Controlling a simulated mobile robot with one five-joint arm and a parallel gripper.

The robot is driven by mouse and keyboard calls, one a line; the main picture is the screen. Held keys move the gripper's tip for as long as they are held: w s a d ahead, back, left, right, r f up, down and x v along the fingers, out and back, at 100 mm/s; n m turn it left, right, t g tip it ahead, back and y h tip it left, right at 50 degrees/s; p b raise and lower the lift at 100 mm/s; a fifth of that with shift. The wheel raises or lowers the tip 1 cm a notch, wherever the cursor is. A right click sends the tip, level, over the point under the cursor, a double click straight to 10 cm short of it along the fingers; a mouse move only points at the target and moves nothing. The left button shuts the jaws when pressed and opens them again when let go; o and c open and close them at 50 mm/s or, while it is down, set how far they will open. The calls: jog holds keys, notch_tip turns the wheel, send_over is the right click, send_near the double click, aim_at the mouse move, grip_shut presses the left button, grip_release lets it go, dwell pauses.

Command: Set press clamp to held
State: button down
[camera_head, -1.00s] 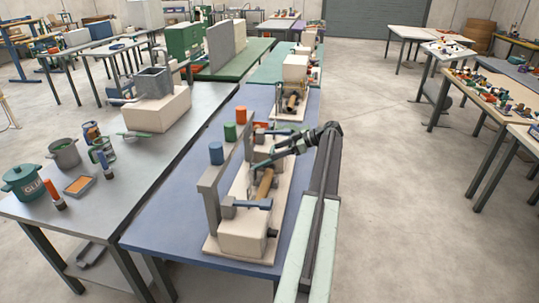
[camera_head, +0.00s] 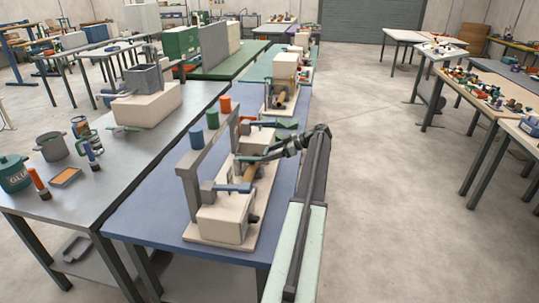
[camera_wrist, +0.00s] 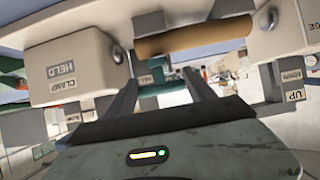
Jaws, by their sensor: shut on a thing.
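The spiral winder (camera_head: 222,216) is a cream fixture with a grey frame and blue handles (camera_head: 233,188) on the blue bench. In the wrist view, a cream block (camera_wrist: 95,58) at left bears a plate reading HELD and CLAMP (camera_wrist: 62,76). A wooden roller (camera_wrist: 193,38) crosses the top of that view. My gripper (camera_head: 241,161) reaches into the winder from the right; its dark fingers (camera_wrist: 162,80) point towards the roller. It is shut on a part of the winder; its tips are partly hidden, and I cannot tell which part.
A block marked UP (camera_wrist: 295,95) is at the right of the wrist view. Blue (camera_head: 196,137), green (camera_head: 212,117) and orange (camera_head: 225,104) cylinders stand behind the frame. A grey bench (camera_head: 110,170) is at left; the floor (camera_head: 390,210) at right is clear.

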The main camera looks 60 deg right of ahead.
jog(key=shift+s+f+b, duration=0.25)
jog(key=shift+f+b, duration=0.2)
jog(key=shift+f, duration=0.15)
jog(key=shift+s+f+b, duration=0.25)
jog(key=shift+f+b, duration=0.15)
jog(key=shift+f, duration=0.2)
jog(key=shift+f, duration=0.1)
jog(key=shift+c, duration=1.6)
grip_release()
jog(key=shift+d, duration=0.1)
jog(key=p+v, duration=0.4)
jog(key=v, duration=0.3)
jog(key=shift+s+r, duration=0.25)
jog(key=shift+r, duration=0.1)
